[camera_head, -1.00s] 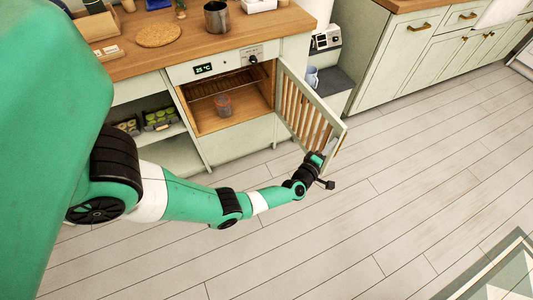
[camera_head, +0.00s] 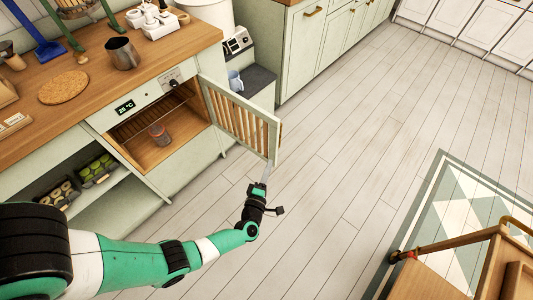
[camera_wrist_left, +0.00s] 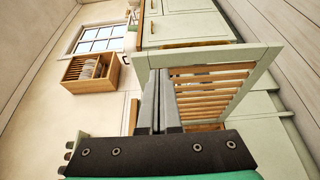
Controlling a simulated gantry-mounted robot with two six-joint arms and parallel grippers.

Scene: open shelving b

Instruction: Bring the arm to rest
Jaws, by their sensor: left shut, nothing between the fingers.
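My left gripper (camera_head: 267,172) points up with its thin grey fingers together and empty, near the lower free corner of the slatted cabinet door (camera_head: 238,113). The fingers (camera_wrist_left: 160,103) also show closed in the left wrist view, in front of the slatted door (camera_wrist_left: 208,85). I cannot tell whether they touch it. My right gripper is not in view.
The wooden counter (camera_head: 95,108) holds a metal pot (camera_head: 122,53) and a round cork mat (camera_head: 64,87). A wooden cart (camera_head: 490,262) stands at the lower right by a patterned rug (camera_head: 440,200). The floor (camera_head: 335,160) between is clear.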

